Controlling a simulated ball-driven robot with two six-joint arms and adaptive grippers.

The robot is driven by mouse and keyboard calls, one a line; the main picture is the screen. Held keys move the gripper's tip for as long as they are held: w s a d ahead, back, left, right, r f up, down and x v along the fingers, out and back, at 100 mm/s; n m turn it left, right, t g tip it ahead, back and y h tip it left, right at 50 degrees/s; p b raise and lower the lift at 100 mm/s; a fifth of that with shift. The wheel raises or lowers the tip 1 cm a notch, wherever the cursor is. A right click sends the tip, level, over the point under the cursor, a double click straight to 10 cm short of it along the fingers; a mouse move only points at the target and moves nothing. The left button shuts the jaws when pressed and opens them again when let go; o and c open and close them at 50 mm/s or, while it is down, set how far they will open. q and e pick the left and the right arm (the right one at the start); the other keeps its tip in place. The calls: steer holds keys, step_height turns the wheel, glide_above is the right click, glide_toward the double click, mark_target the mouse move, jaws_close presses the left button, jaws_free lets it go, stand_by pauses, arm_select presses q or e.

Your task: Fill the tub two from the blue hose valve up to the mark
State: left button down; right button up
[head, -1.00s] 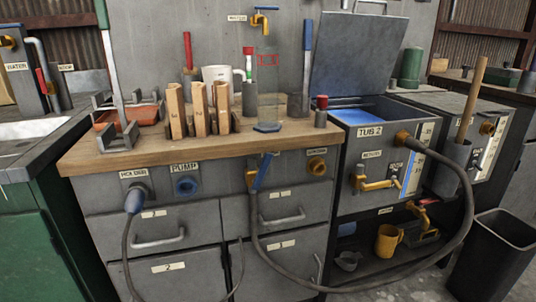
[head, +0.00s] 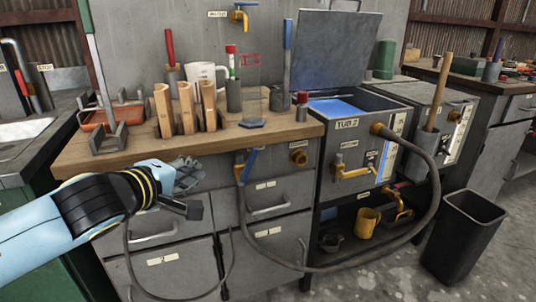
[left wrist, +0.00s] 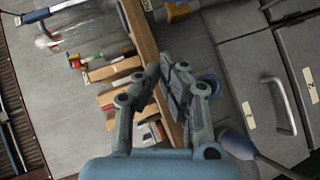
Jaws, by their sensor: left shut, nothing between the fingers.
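Tub 2 (head: 330,122) stands right of the wooden bench, its lid (head: 335,50) raised. Its inside shows blue; I cannot tell the level. A pale gauge strip with a blue part (head: 388,158) runs down its front. The valve with a blue lever (head: 250,163) is on the cabinet front, left of the tub. A grey hose (head: 452,205) loops from there to a fitting on the tub (head: 380,130). My left gripper (head: 190,180) is left of the blue lever, before the cabinet, apart from it. It is shut and empty; its fingers show in the left wrist view (left wrist: 168,75).
A yellow tap (head: 350,172) is on the tub's front. Wooden blocks (head: 185,107), a white mug (head: 207,75) and a glass cylinder (head: 252,95) stand on the bench. A black bin (head: 462,235) stands on the floor at right. The floor before the cabinet is clear.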

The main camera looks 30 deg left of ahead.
arm_select(q)
step_height(320, 180, up, 3)
steer(key=d+m, duration=0.1)
steer(key=b, duration=0.3)
glide_toward(248, 164)
steer(key=shift+t+h, duration=0.3)
steer(key=w+a, duration=0.1)
steer(key=w+a+r, duration=0.1)
steer(key=a, duration=0.1)
steer(key=w+a+r, duration=0.1)
steer(key=w+a, duration=0.1)
steer(key=shift+w+a, duration=0.1)
steer(key=shift+a, duration=0.15)
steer(key=w+d, duration=0.1)
steer(key=w+d+f, duration=0.1)
steer(key=w, duration=0.1)
steer(key=shift+w+d+f+b, duration=0.15)
steer(key=shift+d+f+b, duration=0.05)
steer(key=shift+b, duration=0.2)
arm_select(e)
steer(key=f, duration=0.3)
steer(key=shift+s+d+f, duration=0.15)
steer(key=shift+s+f, duration=0.1)
steer(key=shift+s, duration=0.15)
arm_select(q)
steer(key=shift+r, duration=0.1)
arm_select(e)
steer(key=shift+r, duration=0.1)
